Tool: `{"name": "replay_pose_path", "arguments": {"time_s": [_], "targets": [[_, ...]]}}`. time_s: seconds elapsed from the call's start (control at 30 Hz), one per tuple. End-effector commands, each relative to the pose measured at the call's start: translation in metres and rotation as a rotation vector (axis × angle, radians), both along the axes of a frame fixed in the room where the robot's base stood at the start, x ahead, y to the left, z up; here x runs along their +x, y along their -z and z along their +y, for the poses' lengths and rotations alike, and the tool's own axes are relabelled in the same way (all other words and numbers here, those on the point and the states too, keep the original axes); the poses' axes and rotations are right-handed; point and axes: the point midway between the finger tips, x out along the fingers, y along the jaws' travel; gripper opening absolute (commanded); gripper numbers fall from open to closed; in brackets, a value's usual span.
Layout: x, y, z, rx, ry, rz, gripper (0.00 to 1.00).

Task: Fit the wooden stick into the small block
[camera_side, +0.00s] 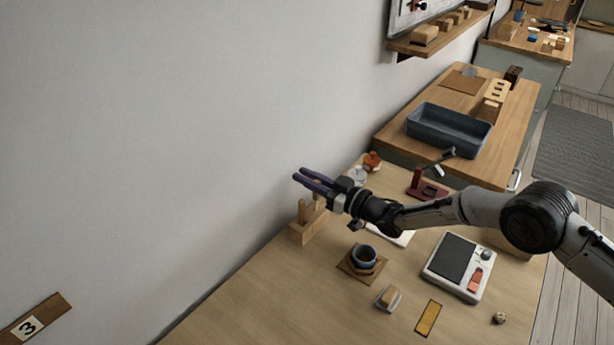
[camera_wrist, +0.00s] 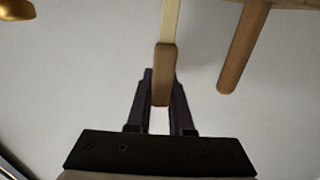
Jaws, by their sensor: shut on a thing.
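My gripper (camera_side: 300,174) points toward the wall, with its dark purple fingers above a small wooden block (camera_side: 308,229) at the table's wall-side edge. In the wrist view the fingers are shut on a wooden stick (camera_wrist: 163,62), which has a rounded brown end and a paler, thinner length (camera_wrist: 171,18) running up out of the picture. A second brown stick (camera_wrist: 243,50) hangs to the right in that view, apart from the fingers. In the side view a short peg (camera_side: 301,210) stands upright at the block. Whether the held stick touches the block is hidden.
A dark cup (camera_side: 364,256) sits on a wooden coaster nearby. A white device (camera_side: 459,267), a small dish with a block (camera_side: 388,298) and a yellow plate (camera_side: 428,318) lie to the right. A glass jar (camera_side: 357,176) and a red stand (camera_side: 427,190) are behind. The front-left tabletop is clear.

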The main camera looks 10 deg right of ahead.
Motion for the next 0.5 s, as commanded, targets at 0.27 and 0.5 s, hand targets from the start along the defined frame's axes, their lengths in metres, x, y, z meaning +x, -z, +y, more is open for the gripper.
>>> {"name": "replay_pose_path", "arguments": {"time_s": [0.27, 0.5], "targets": [[0.0001, 0.0002, 0.0001, 0.0, 0.0, 0.0, 0.0], [0.0002, 0.0034, 0.0001, 0.001, 0.0, -0.001, 0.0]]}}
